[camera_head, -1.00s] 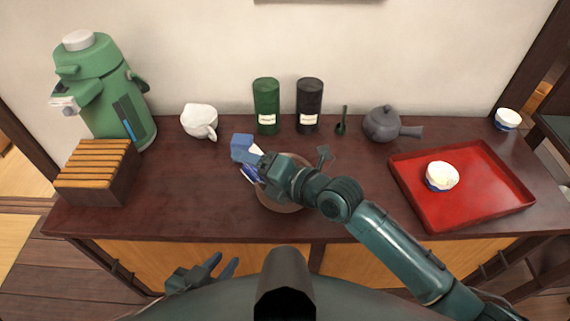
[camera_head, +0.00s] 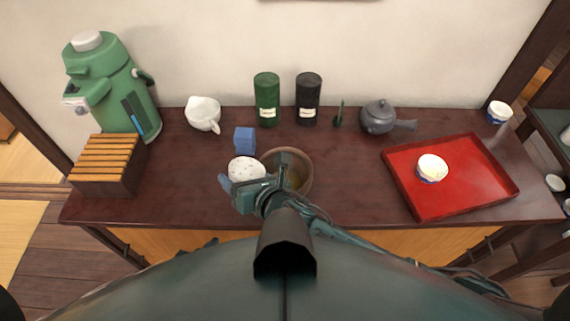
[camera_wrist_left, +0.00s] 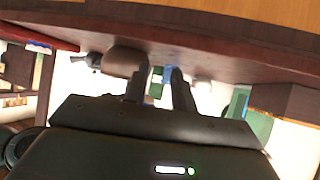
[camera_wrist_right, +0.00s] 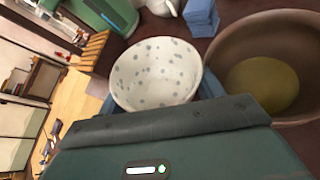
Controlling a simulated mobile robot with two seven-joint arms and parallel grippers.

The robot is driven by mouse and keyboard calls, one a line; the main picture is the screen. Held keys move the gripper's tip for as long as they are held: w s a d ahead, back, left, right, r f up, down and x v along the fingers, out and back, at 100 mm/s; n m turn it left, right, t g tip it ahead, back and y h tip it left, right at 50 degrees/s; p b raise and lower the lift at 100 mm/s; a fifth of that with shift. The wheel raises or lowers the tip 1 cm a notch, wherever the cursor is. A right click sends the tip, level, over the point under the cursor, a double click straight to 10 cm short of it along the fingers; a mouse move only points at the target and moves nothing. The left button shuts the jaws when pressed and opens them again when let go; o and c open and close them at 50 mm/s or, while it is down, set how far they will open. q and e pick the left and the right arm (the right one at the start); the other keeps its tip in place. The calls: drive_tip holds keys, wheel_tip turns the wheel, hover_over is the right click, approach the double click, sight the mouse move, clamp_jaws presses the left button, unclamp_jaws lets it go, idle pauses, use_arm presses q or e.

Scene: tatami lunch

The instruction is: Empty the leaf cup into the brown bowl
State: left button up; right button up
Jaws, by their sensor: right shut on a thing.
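The leaf cup (camera_head: 246,168), white with grey spots, is in my right gripper (camera_head: 248,187), just left of the brown bowl. In the right wrist view the cup (camera_wrist_right: 157,72) shows its spotted inside, and I see no liquid in it. The brown bowl (camera_head: 307,164) stands on the table; in the right wrist view this bowl (camera_wrist_right: 235,42) has yellow-green liquid at its bottom. My right gripper is shut on the cup, its fingers partly hidden. My left gripper (camera_wrist_left: 160,72) is empty, its fingers apart, low in front of the table.
A blue block (camera_head: 244,140) stands just behind the cup. A white pitcher (camera_head: 203,114), green canister (camera_head: 267,100), black canister (camera_head: 308,100) and grey teapot (camera_head: 378,117) line the back. A red tray (camera_head: 460,196) with a cup is right; a slatted box (camera_head: 106,168) and green dispenser (camera_head: 110,85) are left.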

drive_tip(key=shift+s+a+f+n+t+h, duration=0.3)
drive_tip(key=shift+s+a+n+h, duration=0.15)
drive_tip(key=shift+a+n, duration=0.2)
drive_tip(key=shift+n+t+h, duration=0.3)
drive_tip(key=shift+n+h, duration=0.05)
drive_tip(key=shift+n, duration=0.2)
drive_tip(key=f+b, duration=0.1)
drive_tip(key=f, duration=0.2)
drive_tip(key=f+b, duration=0.1)
drive_tip(key=shift+s+a+f+b, duration=0.15)
drive_tip(key=shift+s+a+b, duration=0.15)
drive_tip(key=shift+a+b, duration=0.1)
use_arm(q)
drive_tip(key=shift+w+d+f+h+b, duration=0.3)
drive_tip(key=shift+d+h+b, duration=0.1)
drive_tip(key=shift+d, duration=0.2)
use_arm(e)
drive_tip(key=shift+s+a+f, duration=0.1)
drive_tip(key=shift+a+f, duration=0.05)
drive_tip(key=shift+f, duration=0.4)
use_arm(q)
drive_tip(key=shift+s+a+f, duration=0.15)
drive_tip(key=shift+s, duration=0.05)
